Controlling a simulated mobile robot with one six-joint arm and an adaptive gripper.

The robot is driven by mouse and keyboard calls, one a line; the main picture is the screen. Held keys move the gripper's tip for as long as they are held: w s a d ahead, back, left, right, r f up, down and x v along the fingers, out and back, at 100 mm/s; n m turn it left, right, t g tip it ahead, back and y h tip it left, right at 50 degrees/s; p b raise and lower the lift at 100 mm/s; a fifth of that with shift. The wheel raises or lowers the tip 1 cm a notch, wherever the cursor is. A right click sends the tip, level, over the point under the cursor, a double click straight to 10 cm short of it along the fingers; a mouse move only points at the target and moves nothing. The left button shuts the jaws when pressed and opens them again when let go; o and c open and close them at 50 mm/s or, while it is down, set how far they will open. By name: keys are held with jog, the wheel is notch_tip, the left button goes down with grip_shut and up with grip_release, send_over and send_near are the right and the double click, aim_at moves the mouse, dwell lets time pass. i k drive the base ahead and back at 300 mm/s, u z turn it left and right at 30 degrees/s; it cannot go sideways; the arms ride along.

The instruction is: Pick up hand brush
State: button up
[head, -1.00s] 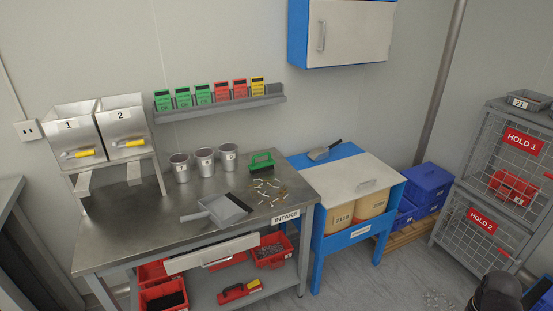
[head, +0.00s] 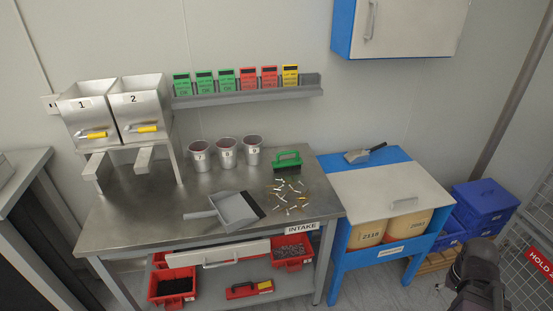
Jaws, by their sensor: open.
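A green hand brush (head: 287,160) rests near the back right of the steel table, with its handle on top. A grey dustpan (head: 236,210) lies in front and to the left of it, its handle pointing left and its dark lip to the right. Scattered light and brown bits (head: 288,195) lie in front of the brush. A dark part of my arm shows at the lower right, well away from the brush. I cannot make out my gripper's fingers.
Three metal cups (head: 227,152) stand left of the brush. Two steel hoppers (head: 143,100) stand at the back left. A card rail (head: 250,95) runs along the wall. The table's (head: 150,225) front left is clear. A blue-framed cabinet (head: 380,185) stands right of the table.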

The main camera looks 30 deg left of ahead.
aim_at(279, 166)
jog(key=u, duration=0.5)
jog(key=i, duration=0.55)
jog(key=u, duration=0.65)
jog(key=i, duration=0.5)
jog(key=u, duration=0.3)
